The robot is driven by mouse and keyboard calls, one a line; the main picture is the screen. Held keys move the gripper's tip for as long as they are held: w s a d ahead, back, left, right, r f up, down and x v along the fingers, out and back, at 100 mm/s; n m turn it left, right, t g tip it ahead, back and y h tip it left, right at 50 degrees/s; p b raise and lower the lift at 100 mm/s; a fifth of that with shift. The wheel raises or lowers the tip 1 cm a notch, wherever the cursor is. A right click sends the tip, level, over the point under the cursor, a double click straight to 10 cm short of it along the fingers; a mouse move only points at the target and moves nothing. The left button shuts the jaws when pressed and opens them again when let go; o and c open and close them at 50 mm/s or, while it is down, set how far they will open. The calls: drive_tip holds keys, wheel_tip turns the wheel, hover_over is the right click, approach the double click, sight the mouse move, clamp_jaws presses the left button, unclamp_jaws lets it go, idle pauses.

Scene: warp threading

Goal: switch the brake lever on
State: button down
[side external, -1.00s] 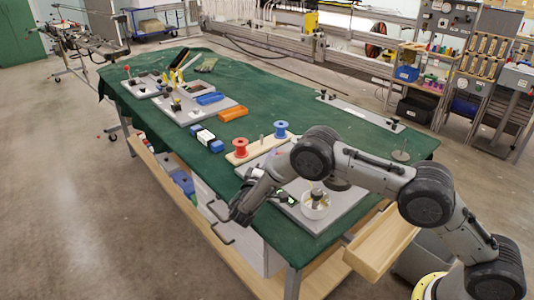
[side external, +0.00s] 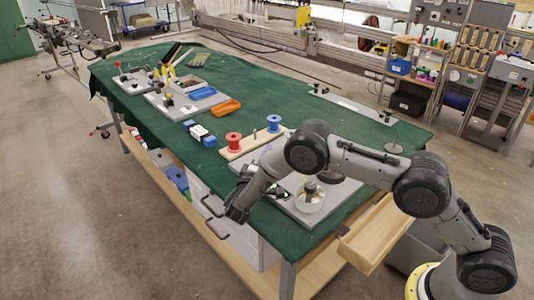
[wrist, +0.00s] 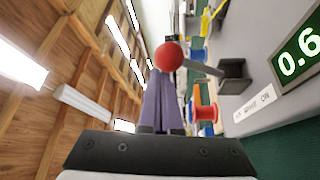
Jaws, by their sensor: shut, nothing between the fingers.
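The brake lever shows in the wrist view as a red ball knob (wrist: 169,56) on a grey rod (wrist: 203,68). The rod runs right to a dark pivot block (wrist: 235,76) on a grey panel (wrist: 245,108). A label reading "BRAKE ON" (wrist: 254,103) and a green "0.6" display (wrist: 298,50) are on that panel. My gripper (wrist: 160,82) is shut and empty, its fingers pointing at the knob. The knob appears right at the fingertips; I cannot tell whether they touch. In the side view my gripper (side external: 238,213) is at the table's near edge, and I cannot make out the lever.
A red spool (side external: 233,141) and a blue spool (side external: 273,123) stand on a wooden base behind my arm. A round clear container (side external: 309,199) sits on the near panel. Orange (side external: 227,107) and blue trays lie farther left.

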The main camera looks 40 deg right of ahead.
drive_tip(key=s+a, duration=0.1)
drive_tip(key=a, duration=0.8)
drive_tip(key=shift+a+f, duration=0.2)
drive_tip(key=shift+f, duration=0.25)
